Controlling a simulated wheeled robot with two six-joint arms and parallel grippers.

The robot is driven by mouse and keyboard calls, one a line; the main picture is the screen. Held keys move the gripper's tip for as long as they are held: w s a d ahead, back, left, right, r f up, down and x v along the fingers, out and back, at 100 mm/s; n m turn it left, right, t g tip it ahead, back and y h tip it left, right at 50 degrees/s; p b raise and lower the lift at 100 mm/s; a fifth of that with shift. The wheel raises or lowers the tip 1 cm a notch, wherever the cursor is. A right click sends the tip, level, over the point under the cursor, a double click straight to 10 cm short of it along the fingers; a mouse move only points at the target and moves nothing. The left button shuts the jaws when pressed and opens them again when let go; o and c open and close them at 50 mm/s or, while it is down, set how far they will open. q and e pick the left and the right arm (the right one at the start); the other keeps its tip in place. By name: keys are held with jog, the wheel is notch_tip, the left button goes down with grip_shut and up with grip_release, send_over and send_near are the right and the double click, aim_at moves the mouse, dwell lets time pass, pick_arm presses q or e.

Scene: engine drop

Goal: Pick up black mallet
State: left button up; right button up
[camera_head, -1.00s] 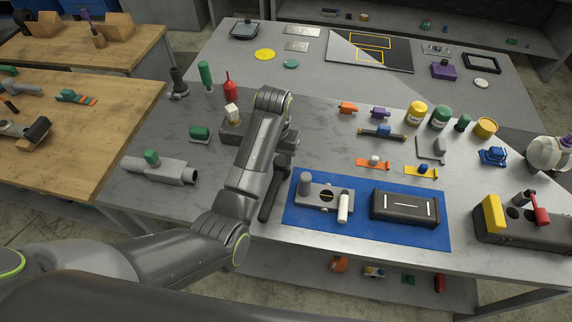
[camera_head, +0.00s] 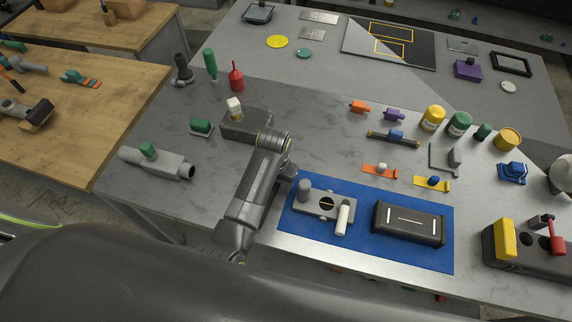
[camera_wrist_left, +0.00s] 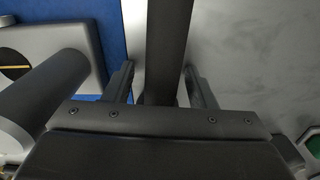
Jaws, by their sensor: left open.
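The black mallet shows in the left wrist view as a long dark handle (camera_wrist_left: 169,45) running down from the top edge between my left gripper's fingers (camera_wrist_left: 160,85). The fingers are apart, one on each side of the handle, with visible gaps. The mallet's head cannot be made out. In the head view my left gripper (camera_head: 286,184) points down at the table, just left of the blue mat. My forearm hides most of the mallet there. My right gripper is not in view.
The blue mat (camera_head: 365,246) holds a grey holed plate (camera_head: 325,205) and a black box (camera_head: 408,222), close to my left gripper's right. A dark grey block (camera_head: 244,126) stands behind the arm. A grey pipe part (camera_head: 157,163) lies left. Table between is clear.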

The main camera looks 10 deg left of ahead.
pick_arm(q)
jog(key=shift+s, duration=0.3)
jog(key=shift+s+a+r, duration=0.1)
jog(key=shift+s+r, duration=0.05)
jog(key=shift+c, duration=1.2)
jog(key=c, duration=0.5)
grip_shut()
jog(key=shift+w, duration=0.2)
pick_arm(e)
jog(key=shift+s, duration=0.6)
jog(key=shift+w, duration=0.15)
